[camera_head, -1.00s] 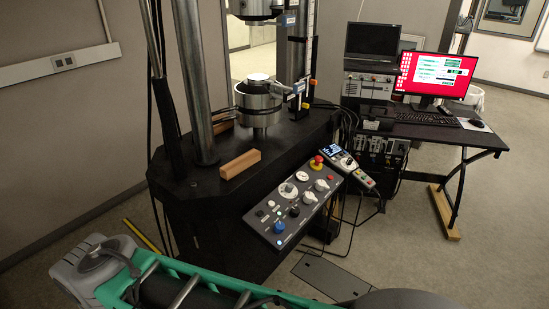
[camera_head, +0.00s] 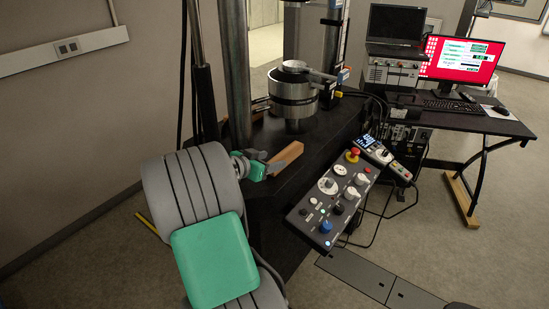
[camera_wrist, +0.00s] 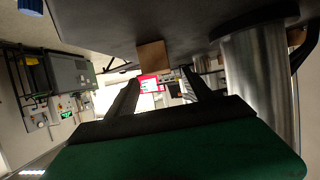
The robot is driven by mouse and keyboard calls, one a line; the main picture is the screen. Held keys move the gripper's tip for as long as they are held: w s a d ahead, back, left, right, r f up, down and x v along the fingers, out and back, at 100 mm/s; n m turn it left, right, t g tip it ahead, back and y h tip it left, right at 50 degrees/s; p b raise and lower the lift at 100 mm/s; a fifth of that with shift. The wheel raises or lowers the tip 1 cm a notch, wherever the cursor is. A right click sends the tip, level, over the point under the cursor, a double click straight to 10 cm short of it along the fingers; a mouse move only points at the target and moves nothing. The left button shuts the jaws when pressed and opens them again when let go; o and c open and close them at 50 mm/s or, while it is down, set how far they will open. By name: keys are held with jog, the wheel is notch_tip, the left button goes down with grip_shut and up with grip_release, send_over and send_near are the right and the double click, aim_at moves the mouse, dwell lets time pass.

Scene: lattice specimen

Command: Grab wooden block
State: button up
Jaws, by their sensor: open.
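The wooden block (camera_head: 288,154) lies on the black machine table (camera_head: 317,140), near its front left edge. My gripper (camera_head: 268,162) is at the left end of the block in the head view, and my arm hides part of the table there. In the wrist view the block (camera_wrist: 153,55) shows end-on, ahead of and roughly between the two dark fingers of my gripper (camera_wrist: 160,78). The fingers are open with nothing held. I cannot tell whether the fingertips overlap the block's near end.
A metal column (camera_head: 237,75) rises close behind my gripper. A round metal fixture (camera_head: 293,92) stands on the table behind the block. A control panel (camera_head: 333,196) with knobs sits at the table's front right. A desk with a red-screened monitor (camera_head: 460,60) stands at the right.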

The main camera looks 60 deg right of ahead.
aim_at(281, 156)
jog(key=p+x, duration=0.2)
jog(key=x, duration=0.5)
jog(key=shift+d, duration=0.25)
jog(key=shift+a, duration=0.1)
jog(key=shift+c, duration=0.8)
jog(key=shift+r, duration=0.1)
grip_shut()
